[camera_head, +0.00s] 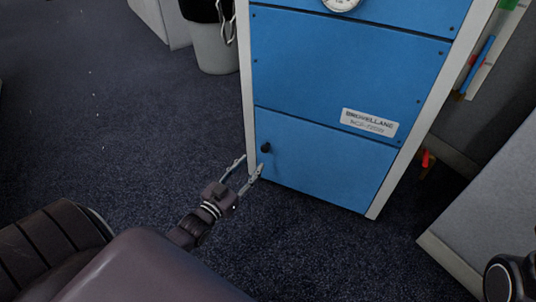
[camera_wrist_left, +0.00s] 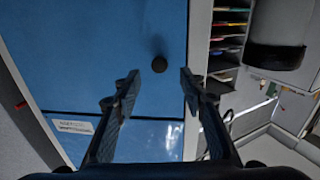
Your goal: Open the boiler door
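The boiler (camera_head: 350,60) is a blue cabinet with a pale frame. Its lowest panel, the door (camera_head: 320,165), is flush with the front and looks shut. A small black knob (camera_head: 265,147) sits near the door's left edge. My left gripper (camera_head: 250,164) is open and empty, just below and left of the knob in the head view. In the left wrist view the knob (camera_wrist_left: 159,64) shows between the fingertips (camera_wrist_left: 158,80) and a little beyond them; no contact is visible. My right gripper is not seen.
A grey bin (camera_head: 213,48) with a black liner stands left of the boiler. Grey partition panels (camera_head: 495,200) are close on the right. The dark carpet (camera_head: 130,130) in front and to the left is mostly clear.

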